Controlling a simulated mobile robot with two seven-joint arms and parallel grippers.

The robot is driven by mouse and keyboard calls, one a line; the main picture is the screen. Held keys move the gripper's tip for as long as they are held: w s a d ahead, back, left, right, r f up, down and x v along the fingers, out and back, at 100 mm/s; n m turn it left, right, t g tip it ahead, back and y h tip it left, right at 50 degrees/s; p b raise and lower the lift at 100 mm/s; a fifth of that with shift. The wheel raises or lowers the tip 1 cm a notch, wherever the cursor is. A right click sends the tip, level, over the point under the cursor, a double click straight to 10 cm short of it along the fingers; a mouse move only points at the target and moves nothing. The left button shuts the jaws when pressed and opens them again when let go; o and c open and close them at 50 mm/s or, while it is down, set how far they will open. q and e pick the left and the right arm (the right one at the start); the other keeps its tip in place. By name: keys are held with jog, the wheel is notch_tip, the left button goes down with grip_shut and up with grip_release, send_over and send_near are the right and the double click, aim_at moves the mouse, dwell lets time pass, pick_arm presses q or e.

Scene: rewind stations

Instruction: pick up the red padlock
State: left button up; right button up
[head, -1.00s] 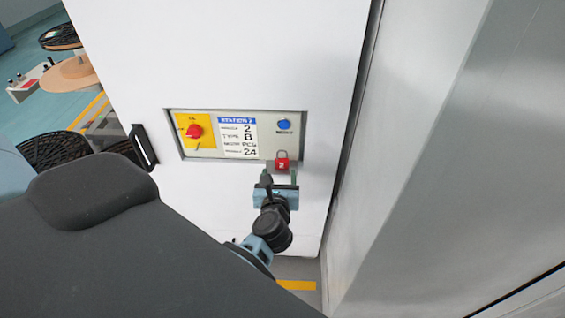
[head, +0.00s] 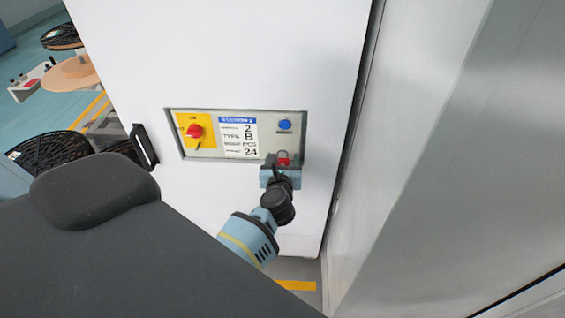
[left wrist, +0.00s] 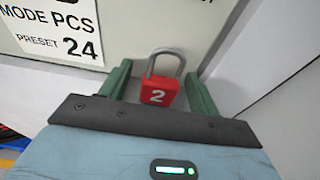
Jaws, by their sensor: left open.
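The red padlock (left wrist: 157,93) has a grey shackle and a white "2" on its face. In the left wrist view it stands upright between the two green fingers of my left gripper (left wrist: 160,88), with a gap on each side. In the head view only part of the padlock (head: 284,158) shows above my left gripper (head: 283,164), at the lower right of the station panel (head: 215,154). My left gripper is open around the padlock. What the padlock rests on is mostly hidden by the gripper. My right gripper is not in view.
The panel carries a red rotary switch (head: 194,131) on yellow, a white label (head: 238,138) and a blue button (head: 285,125). A black handle (head: 144,147) sticks out at the cabinet's left. A grey wall (head: 430,150) stands close on the right.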

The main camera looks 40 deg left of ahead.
pick_arm(q)
jog(key=c, duration=1.1)
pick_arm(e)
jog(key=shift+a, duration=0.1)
